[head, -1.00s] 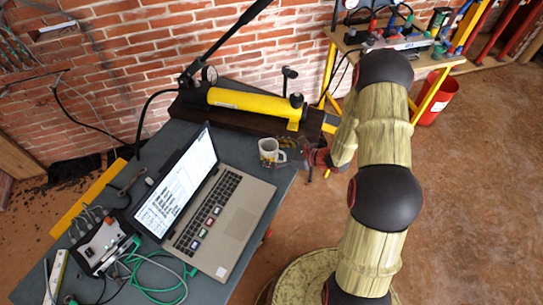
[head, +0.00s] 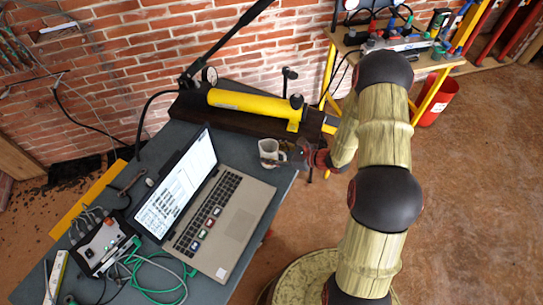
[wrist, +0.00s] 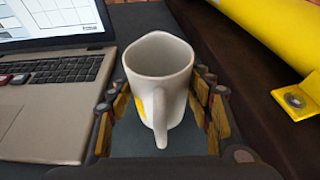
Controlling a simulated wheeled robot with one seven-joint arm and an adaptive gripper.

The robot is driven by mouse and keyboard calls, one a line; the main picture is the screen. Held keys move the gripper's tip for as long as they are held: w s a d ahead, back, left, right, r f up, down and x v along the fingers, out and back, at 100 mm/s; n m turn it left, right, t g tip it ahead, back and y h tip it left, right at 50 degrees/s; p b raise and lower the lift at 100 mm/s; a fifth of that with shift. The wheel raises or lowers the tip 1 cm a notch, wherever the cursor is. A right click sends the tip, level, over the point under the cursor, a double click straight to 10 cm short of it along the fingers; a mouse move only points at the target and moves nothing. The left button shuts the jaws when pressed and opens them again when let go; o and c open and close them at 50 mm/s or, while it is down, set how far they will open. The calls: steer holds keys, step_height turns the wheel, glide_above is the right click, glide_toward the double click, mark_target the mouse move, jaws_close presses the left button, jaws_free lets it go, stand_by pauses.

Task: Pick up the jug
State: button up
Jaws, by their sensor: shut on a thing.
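The jug (head: 268,149) is a small off-white cup with a handle and a yellow mark on its side. It is upright at the right edge of the grey table, by the laptop's far corner. In the wrist view the jug (wrist: 158,75) stands between my gripper's fingers, its handle towards the camera. My gripper (head: 279,158) reaches in from the right and is shut on the jug. In the wrist view the fingers of my gripper (wrist: 160,108) flank it left and right. I cannot tell whether its base is off the table.
An open laptop (head: 225,222) stands close to the jug. A yellow hydraulic cylinder (head: 250,103) lies on a dark beam behind it. A device with green cables (head: 103,243) is at the table's left. A second bench (head: 395,45) and a red bucket (head: 437,100) stand at the right.

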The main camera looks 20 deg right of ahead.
steer(key=shift+r, duration=0.15)
steer(key=shift+c, duration=0.5)
steer(key=shift+r+p, duration=0.35)
steer(key=shift+r, duration=0.75)
steer(key=s+d+r, duration=0.1)
steer(key=r, duration=0.1)
steer(key=s+d+r+p, duration=0.1)
steer(key=r, duration=0.1)
steer(key=s+d+r+p, duration=0.1)
steer(key=r, duration=0.1)
steer(key=shift+s+d+r, duration=0.2)
steer(key=shift+d+r, duration=0.05)
steer(key=p+v, duration=0.1)
steer(key=v, duration=0.8)
steer(key=shift+s+r+p, duration=0.2)
steer(key=shift+s+p, duration=0.1)
steer(key=shift+s+d, duration=0.1)
steer(key=shift+d, duration=0.15)
